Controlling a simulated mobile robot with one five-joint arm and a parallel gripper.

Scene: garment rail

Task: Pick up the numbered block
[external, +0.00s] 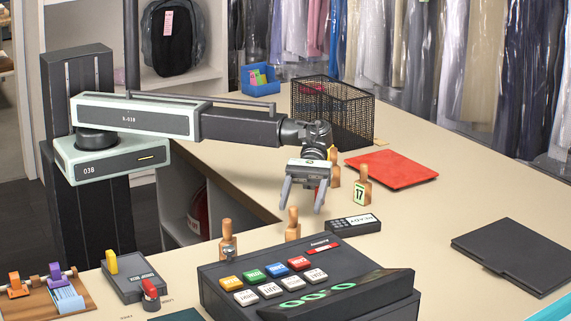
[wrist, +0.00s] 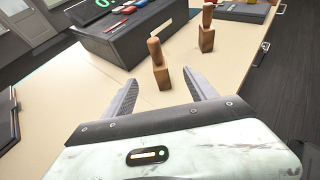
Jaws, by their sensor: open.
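The numbered block (external: 361,190) is a wooden stamp-like block with a knob handle and a pale face marked 17. It stands upright on the counter, right of my gripper (external: 302,208) in the external view. My gripper is open and empty, pointing down above the counter. Another wooden block (external: 292,228) stands in front of it. In the wrist view a plain wooden block (wrist: 160,68) shows beyond and between my open fingers (wrist: 160,80), apart from them. A second one (wrist: 206,30) stands farther off. I cannot make out the 17 in the wrist view.
A dark button console (external: 300,275) fills the front; a small black device (external: 353,225) lies behind it. More wooden blocks stand at the console's left (external: 228,242) and behind my gripper (external: 334,170). A mesh basket (external: 350,120), red folder (external: 392,168) and black folder (external: 520,250) are around. The right counter has room.

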